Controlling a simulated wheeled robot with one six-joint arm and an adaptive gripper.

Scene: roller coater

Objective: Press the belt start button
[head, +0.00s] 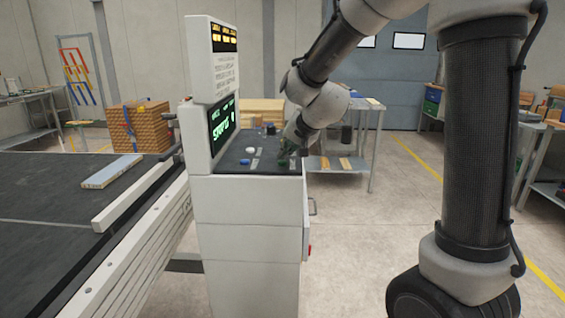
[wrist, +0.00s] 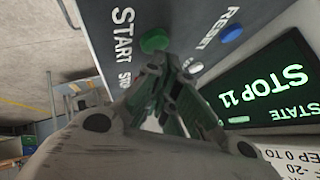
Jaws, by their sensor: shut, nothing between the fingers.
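The green start button (wrist: 155,40) sits on the dark sloping control panel beside the printed word START in the wrist view. It also shows near the panel's right edge in the head view (head: 283,162). My gripper (wrist: 165,68) is shut and empty. Its fingertips appear just below the green button in the wrist view, close to the panel; I cannot tell whether they touch it. In the head view my gripper (head: 291,146) is over the right part of the panel, partly hidden by my arm.
A blue button (wrist: 231,34) marked RESET and a white button (head: 251,150) are on the same panel. The lit screen (wrist: 262,92) reads STOP and rises beside the panel. The belt (head: 60,195) with a board (head: 112,171) lies left of the console.

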